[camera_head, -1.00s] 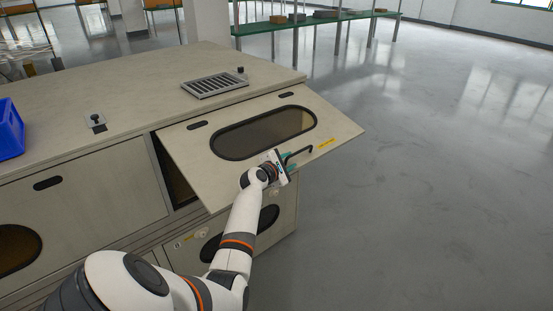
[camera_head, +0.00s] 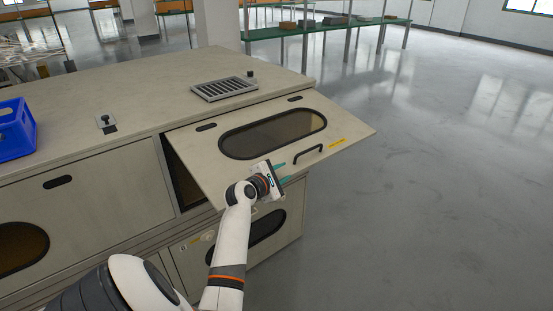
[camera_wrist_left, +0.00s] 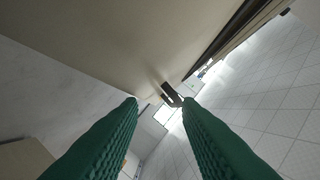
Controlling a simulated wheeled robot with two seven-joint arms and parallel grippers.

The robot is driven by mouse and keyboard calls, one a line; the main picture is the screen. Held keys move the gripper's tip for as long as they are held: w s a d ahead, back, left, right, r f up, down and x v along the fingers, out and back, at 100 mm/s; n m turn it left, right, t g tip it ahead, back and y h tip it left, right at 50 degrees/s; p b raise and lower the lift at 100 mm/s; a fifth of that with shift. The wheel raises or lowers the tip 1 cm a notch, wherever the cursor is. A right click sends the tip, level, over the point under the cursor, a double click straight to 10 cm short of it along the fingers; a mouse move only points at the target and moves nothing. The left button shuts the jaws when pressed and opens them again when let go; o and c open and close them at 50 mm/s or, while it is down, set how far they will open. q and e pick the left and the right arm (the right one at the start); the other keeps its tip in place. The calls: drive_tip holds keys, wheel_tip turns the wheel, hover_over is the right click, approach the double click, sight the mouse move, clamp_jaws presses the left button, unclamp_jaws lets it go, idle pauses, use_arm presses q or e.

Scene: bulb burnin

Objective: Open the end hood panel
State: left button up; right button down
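The end hood panel (camera_head: 345,127) is a beige flap with a dark oval window, swung up and outward from the cabinet's near side, with a dark gap at its left. Its black bar handle (camera_head: 309,153) is near the lower edge beside a yellow label. My left gripper (camera_head: 286,172) is just left of and below the handle, apart from it. In the left wrist view its green fingers (camera_wrist_left: 161,101) are spread with nothing held, and the dark handle (camera_wrist_left: 171,94) shows beyond the tips. My right gripper is in neither view.
The beige cabinet top (camera_head: 150,95) carries a metal grille (camera_head: 224,89), black knobs and a blue crate (camera_head: 14,130) at far left. A closed panel (camera_head: 90,195) is left of the raised one. Open grey floor (camera_head: 450,200) lies to the right.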

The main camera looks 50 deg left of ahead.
use_arm(q)
drive_tip(key=p+v, duration=0.7)
drive_tip(key=v, duration=0.6)
drive_tip(key=shift+s+r+p, duration=0.3)
drive_tip(key=shift+s, duration=0.05)
idle(0.5)
drive_tip(key=shift+a, duration=0.1)
idle(0.3)
idle(0.4)
